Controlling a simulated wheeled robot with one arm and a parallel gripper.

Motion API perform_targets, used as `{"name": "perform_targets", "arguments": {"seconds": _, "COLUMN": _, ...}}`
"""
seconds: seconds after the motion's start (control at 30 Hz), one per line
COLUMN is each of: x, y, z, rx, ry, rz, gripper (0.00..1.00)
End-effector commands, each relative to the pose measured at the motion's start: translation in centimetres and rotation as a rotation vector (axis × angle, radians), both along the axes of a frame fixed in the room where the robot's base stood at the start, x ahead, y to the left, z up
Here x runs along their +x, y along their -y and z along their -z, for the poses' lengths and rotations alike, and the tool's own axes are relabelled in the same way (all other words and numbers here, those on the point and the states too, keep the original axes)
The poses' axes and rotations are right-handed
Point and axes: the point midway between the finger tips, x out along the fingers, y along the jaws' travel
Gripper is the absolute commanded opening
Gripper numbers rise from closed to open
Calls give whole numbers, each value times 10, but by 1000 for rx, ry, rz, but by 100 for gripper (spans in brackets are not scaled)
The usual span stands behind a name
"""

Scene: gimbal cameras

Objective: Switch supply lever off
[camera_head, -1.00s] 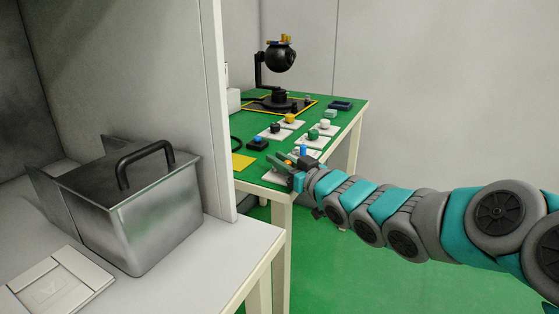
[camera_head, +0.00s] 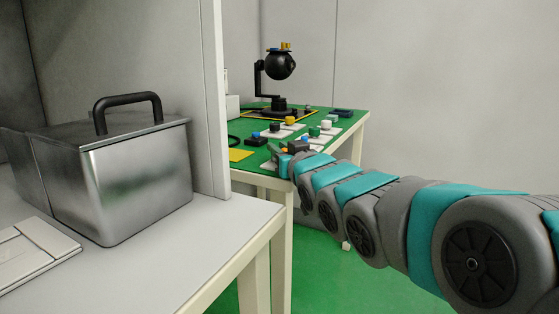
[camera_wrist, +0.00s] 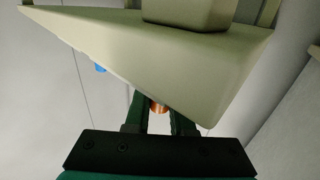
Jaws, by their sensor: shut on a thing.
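My gripper (camera_head: 277,155) is at the near edge of the green-topped table, at the end of my teal and grey arm. In the wrist view its two dark green fingers (camera_wrist: 158,125) are shut around a copper-orange cylindrical piece (camera_wrist: 157,106). Their tips pass behind a beige table edge, so the grip is partly hidden. This piece may be the supply lever; the picture does not show its whole shape or its setting. In the head view my gripper and arm hide that spot.
The green table (camera_head: 330,147) carries several coloured knobs on white plates, a yellow pad (camera_head: 240,154) and a black gimbal camera (camera_head: 281,66). A metal box (camera_head: 120,180) with a black handle stands on the white bench (camera_head: 215,232) at left. Green floor is free below my arm.

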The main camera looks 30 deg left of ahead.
Motion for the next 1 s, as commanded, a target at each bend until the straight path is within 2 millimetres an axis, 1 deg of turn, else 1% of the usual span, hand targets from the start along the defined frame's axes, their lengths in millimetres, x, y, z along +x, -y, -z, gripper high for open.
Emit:
{"name": "perform_targets", "arguments": {"seconds": 0.37, "x": -1, "y": 0, "z": 0, "rx": 0, "ry": -2, "rz": 5, "gripper": 0}}
{"name": "perform_targets", "arguments": {"seconds": 0.4, "x": -1, "y": 0, "z": 0, "rx": 0, "ry": -2, "rz": 5, "gripper": 26}}
{"name": "perform_targets", "arguments": {"seconds": 0.63, "x": -1, "y": 0, "z": 0, "rx": 0, "ry": -2, "rz": 5, "gripper": 52}}
{"name": "perform_targets", "arguments": {"seconds": 1.0, "x": -2, "y": 2, "z": 0, "rx": 0, "ry": -1, "rz": 5, "gripper": 52}}
